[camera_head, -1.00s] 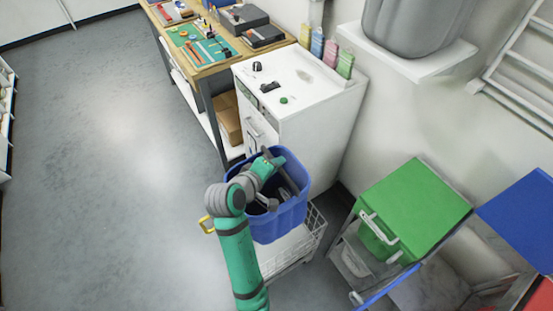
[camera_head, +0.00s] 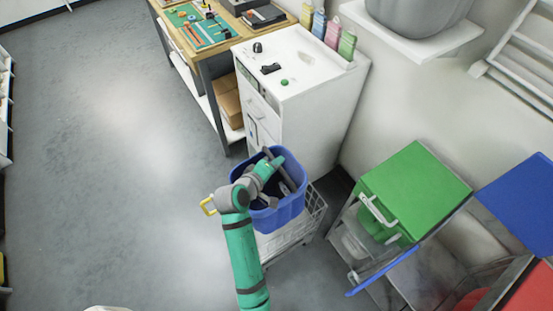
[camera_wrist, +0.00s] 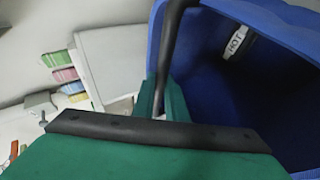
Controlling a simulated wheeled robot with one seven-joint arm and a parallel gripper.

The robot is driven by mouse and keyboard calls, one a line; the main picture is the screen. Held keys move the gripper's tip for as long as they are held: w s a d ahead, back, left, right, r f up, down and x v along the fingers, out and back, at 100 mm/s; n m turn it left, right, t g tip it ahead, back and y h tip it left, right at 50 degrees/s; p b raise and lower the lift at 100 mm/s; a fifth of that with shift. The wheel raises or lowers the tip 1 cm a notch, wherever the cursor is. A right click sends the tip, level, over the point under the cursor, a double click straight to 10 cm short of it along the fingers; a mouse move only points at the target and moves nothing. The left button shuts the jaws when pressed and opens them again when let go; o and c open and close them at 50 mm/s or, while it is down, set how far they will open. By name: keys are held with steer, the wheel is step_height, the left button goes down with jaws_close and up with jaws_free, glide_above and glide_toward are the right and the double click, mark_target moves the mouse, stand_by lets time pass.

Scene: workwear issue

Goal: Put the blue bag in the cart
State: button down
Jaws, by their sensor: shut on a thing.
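The blue bag (camera_head: 285,213) looks like an open, tub-shaped container with a dark handle (camera_head: 281,170). My gripper (camera_head: 268,167) is shut on this handle above the bag's mouth. A white wire cart (camera_head: 306,227) is below the bag in the head view. The bag overlaps its top and hides much of it; I cannot tell whether the bag touches it. In the wrist view, the bag's dark inside (camera_wrist: 240,95) fills the right, with a white "HOT" label on the far wall. The dark handle (camera_wrist: 172,45) runs up from my gripper.
A white cabinet (camera_head: 325,105) stands just behind the bag. A green-lidded bin (camera_head: 415,190) and a blue lid (camera_head: 520,205) are to the right. Open grey floor (camera_head: 110,170) lies left.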

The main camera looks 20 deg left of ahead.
glide_above(279, 193)
steer(key=s, duration=0.1)
steer(key=shift+f, duration=9.2)
steer(key=shift+s+a+f, duration=0.1)
steer(key=shift+s+f, duration=0.05)
steer(key=shift+f, duration=0.65)
steer(key=shift+s+a+f, duration=0.1)
steer(key=shift+a+f, duration=0.15)
steer(key=shift+f, duration=0.55)
steer(key=shift+s+d+f, duration=0.1)
steer(key=shift+f, duration=0.2)
steer(key=shift+s+d+f, duration=0.1)
steer(key=shift+s+f, duration=0.1)
steer(key=shift+f, duration=1.05)
steer(key=c, duration=1.7)
jaws_free()
steer(key=shift+f, duration=0.1)
steer(key=shift+w, duration=0.15)
steer(key=shift+r, duration=0.2)
